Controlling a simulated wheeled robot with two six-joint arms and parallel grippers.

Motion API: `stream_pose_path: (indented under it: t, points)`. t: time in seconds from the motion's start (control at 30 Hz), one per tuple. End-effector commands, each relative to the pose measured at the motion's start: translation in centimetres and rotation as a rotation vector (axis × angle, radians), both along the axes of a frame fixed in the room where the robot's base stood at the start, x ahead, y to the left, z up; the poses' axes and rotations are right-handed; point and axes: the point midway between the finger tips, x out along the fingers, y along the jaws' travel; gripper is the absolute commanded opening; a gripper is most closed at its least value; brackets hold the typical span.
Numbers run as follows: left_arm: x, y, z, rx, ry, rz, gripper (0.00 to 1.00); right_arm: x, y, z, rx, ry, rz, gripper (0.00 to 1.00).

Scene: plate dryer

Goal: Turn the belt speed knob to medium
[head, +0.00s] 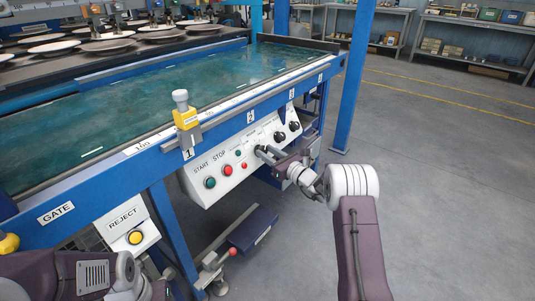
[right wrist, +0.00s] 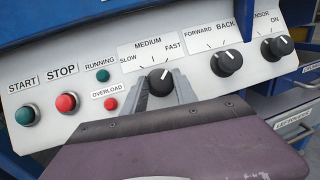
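The belt speed knob (right wrist: 160,84) is black with a white pointer line, under the labels SLOW, MEDIUM and FAST (right wrist: 150,52). Its pointer leans up and to the right, towards the FAST side. My right gripper (right wrist: 160,90) has one grey finger on each side of this knob, close against it, and appears shut on it. The fingers cover the knob's side edges. In the head view the right gripper (head: 262,152) reaches the white control panel (head: 218,182) from the right. Of my left arm only links show at the bottom left; its fingers are not seen.
Left of the knob are a green START button (right wrist: 26,115), a red STOP button (right wrist: 66,102) and small RUNNING and OVERLOAD lamps. To its right are the FORWARD/BACK knob (right wrist: 228,62) and sensor knob (right wrist: 278,46). A blue post (head: 353,80) stands right of the conveyor.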

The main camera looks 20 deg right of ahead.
Motion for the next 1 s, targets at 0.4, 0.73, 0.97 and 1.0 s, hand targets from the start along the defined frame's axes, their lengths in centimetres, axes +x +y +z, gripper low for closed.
stream_pose_path:
  t: [0.4,0.73,0.97,1.0]
  points:
    - [0.0,0.0,-1.7,0.0,0.0,0.0,0.36,0.1,-0.3,-0.5,-0.121,-0.094,0.085,0.0]
    - [0.0,0.0,-2.9,0.0,0.0,0.0,0.36,0.2,-0.5,-0.4,-0.314,-0.242,0.226,0.0]
    - [0.0,0.0,-3.0,0.0,0.0,0.0,0.36,0.3,-0.7,-0.3,-0.425,-0.328,0.307,0.0]
    - [0.0,0.0,-3.0,0.0,0.0,0.0,0.36,0.4,-0.7,-0.3,-0.44,-0.341,0.319,0.0]
